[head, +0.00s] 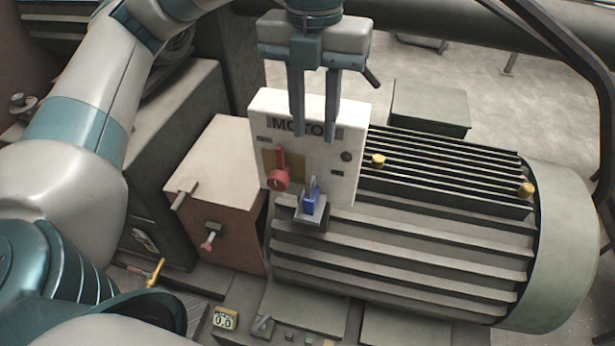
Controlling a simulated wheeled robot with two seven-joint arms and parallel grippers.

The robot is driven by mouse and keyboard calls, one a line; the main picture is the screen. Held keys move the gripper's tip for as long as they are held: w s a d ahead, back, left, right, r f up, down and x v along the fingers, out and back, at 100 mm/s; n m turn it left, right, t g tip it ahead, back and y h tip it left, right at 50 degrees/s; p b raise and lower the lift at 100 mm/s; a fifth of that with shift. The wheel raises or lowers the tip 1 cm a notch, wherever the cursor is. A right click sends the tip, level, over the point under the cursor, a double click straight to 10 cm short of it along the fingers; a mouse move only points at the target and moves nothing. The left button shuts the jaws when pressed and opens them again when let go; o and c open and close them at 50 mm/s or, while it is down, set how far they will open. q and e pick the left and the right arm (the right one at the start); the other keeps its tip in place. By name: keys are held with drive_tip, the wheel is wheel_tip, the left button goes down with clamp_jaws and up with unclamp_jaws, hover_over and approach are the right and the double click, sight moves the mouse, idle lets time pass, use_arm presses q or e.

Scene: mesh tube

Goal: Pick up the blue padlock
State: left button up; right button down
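The small blue padlock (311,201) stands upright on a little grey ledge (313,216) at the lower front of a white panel marked "MOTO" (348,185); the rest of the word is hidden. Its grey shackle points up. My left gripper (314,138) comes down from the top of the head view, above the padlock and in front of the panel's upper part. Its two long fingers are apart with nothing between them. The fingertips are clear of the padlock. My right gripper is not in view.
A red rotary handle (279,175) sits on the panel left of the padlock. A ribbed grey motor (430,240) with yellow caps lies behind and right. A brown box (225,190) stands left. A small meter (225,319) and a yellow valve handle (156,272) are lower left.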

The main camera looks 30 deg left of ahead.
use_arm(q)
drive_tip(key=shift+w+a+r, duration=0.25)
drive_tip(key=shift+a, duration=0.25)
drive_tip(key=shift+s+f+p, duration=0.15)
drive_tip(key=shift+f+p, duration=0.15)
drive_tip(key=shift+f, duration=0.35)
drive_tip(key=p, duration=0.3)
approach(311, 193)
drive_tip(key=f, duration=0.1)
drive_tip(key=w+f, duration=0.1)
drive_tip(key=f, duration=0.1)
drive_tip(key=a+f, duration=0.1)
drive_tip(key=f, duration=0.1)
drive_tip(key=shift+w+f, duration=0.1)
drive_tip(key=shift+w, duration=0.1)
drive_tip(key=shift+d+f, duration=0.1)
drive_tip(key=shift+f, duration=0.55)
drive_tip(key=shift+p, duration=0.3)
